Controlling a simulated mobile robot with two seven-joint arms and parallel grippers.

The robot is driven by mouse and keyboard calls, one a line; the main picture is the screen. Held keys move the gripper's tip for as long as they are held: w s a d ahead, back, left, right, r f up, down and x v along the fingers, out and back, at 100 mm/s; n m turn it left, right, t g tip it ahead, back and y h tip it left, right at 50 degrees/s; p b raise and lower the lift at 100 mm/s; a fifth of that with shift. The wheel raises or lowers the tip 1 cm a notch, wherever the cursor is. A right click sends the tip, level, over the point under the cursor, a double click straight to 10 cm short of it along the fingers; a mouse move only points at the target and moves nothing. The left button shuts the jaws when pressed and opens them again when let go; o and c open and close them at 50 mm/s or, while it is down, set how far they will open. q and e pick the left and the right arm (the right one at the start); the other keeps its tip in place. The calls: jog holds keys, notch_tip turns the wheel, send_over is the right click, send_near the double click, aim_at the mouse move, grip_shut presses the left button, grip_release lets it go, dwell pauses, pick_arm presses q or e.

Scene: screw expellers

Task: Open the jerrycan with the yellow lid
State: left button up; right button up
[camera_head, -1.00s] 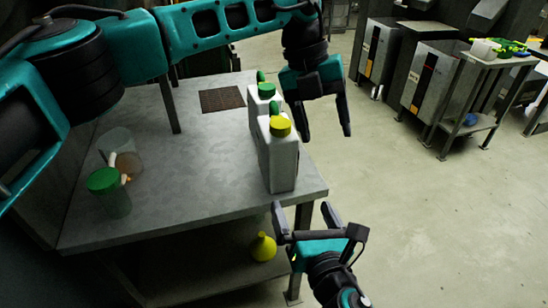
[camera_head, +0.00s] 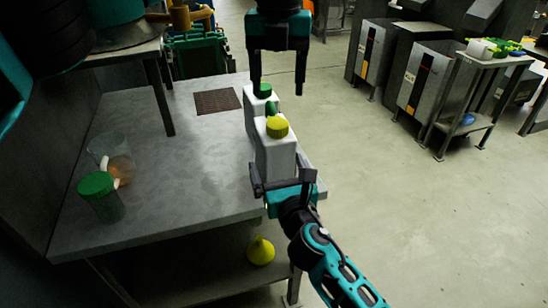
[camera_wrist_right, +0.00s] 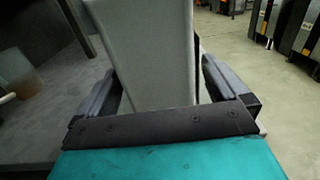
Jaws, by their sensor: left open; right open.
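The white jerrycan with the yellow lid (camera_head: 277,128) stands upright on the grey table near its right edge. Its pale body also fills the middle of the right wrist view (camera_wrist_right: 152,50). My right gripper (camera_head: 281,175) is open at the near side of this jerrycan, with its fingers to either side of the lower body. In the right wrist view the fingers (camera_wrist_right: 158,90) flank the body with gaps. A second white jerrycan with a green lid (camera_head: 262,91) stands just behind. My left gripper (camera_head: 278,88) is open, pointing down above and behind the yellow lid, near the green one.
A green-lidded jar (camera_head: 103,197) and a clear container (camera_head: 112,158) stand on the left of the table (camera_head: 190,170). A brown mat (camera_head: 217,101) lies at the back. A yellow funnel (camera_head: 260,251) is on the lower shelf. Open floor lies to the right.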

jog(key=shift+x, duration=1)
